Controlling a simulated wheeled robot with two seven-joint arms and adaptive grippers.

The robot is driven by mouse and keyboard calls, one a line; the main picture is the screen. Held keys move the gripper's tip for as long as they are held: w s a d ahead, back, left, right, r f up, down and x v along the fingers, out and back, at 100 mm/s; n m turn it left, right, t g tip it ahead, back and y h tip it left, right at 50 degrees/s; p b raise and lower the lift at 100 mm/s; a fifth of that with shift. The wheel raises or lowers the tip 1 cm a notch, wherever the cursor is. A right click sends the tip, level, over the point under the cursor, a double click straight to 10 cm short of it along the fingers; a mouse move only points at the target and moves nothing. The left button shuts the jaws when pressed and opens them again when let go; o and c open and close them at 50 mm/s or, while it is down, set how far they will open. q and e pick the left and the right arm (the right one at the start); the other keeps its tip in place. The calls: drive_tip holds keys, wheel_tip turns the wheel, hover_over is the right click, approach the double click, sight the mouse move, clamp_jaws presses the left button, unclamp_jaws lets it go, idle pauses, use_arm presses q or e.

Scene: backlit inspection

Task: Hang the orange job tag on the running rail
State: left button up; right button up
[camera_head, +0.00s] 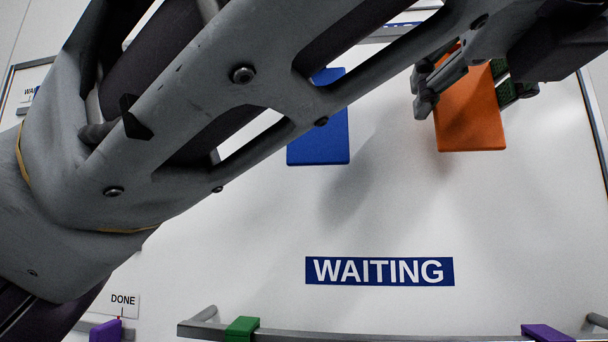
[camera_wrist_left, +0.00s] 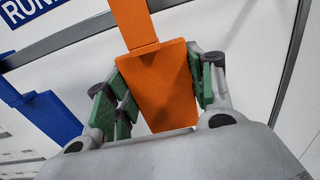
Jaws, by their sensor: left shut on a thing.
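The orange job tag (camera_head: 470,118) is held at the upper right in the head view, with its flat body hanging below my fingers. My left gripper (camera_head: 468,88) is shut on it; in the left wrist view the green-padded fingers lie on either side of the tag (camera_wrist_left: 160,85). The tag's narrower upper part crosses in front of the running rail (camera_wrist_left: 60,44). Whether its hook rests on the rail cannot be told, as its top is out of the wrist view and hidden by my arm in the head view. My right gripper is not in view.
A blue tag (camera_head: 318,140) is left of the orange one, also in the wrist view (camera_wrist_left: 48,115). Below, the WAITING sign (camera_head: 380,271) is above a rail (camera_head: 390,337) bearing green (camera_head: 242,329) and purple (camera_head: 546,332) tags. Another purple tag (camera_head: 105,331) is near DONE.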

use_arm(q)
drive_tip(key=shift+f, duration=0.15)
drive_tip(key=o, duration=1)
drive_tip(key=shift+c, duration=0.2)
drive_tip(key=v, duration=1.2)
idle(0.8)
